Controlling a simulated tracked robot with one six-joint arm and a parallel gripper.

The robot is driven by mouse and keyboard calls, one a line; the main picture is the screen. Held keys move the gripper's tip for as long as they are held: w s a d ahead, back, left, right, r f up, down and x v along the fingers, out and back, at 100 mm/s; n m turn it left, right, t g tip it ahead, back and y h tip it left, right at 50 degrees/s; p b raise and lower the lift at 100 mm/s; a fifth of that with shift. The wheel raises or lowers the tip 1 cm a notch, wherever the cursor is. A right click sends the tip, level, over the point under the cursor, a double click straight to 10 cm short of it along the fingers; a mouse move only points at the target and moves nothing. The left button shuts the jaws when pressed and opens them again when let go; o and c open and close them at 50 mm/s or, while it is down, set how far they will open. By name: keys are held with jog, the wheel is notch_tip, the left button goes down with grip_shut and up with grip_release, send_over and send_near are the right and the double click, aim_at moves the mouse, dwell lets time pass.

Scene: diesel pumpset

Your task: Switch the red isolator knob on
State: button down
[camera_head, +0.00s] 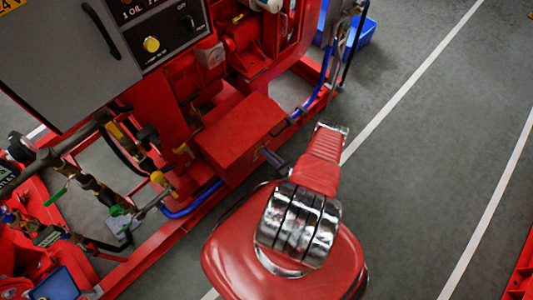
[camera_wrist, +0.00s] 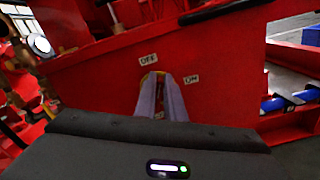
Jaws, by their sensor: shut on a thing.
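My gripper (camera_wrist: 159,82) is against the front face of a red box (camera_wrist: 105,80) in the wrist view, its two pale fingers shut on the isolator knob. The fingers hide nearly all of the knob, so its angle cannot be read. A bit of yellow shows around the fingertips. An OFF label (camera_wrist: 148,59) is just above and left of the fingertips, and an ON label (camera_wrist: 191,79) is to their right. In the head view my gripper (camera_head: 267,154) reaches the right-hand side of the red box (camera_head: 240,132); the knob is not visible there.
A grey control panel (camera_head: 75,50) with a yellow button (camera_head: 151,44) stands above left of the box. A blue hose (camera_head: 193,203) and pipework with valves (camera_head: 95,185) lie along the red base frame at left. Green floor (camera_head: 420,150) to the right is clear.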

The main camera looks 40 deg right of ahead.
jog(key=shift+d+m, duration=0.15)
jog(key=shift+m, duration=0.35)
jog(key=c, duration=1.8)
grip_release()
jog(key=shift+c, duration=0.2)
jog(key=shift+s, duration=0.1)
jog(key=s, duration=1.3)
jog(key=shift+s+d, duration=0.2)
jog(key=shift+s, duration=0.1)
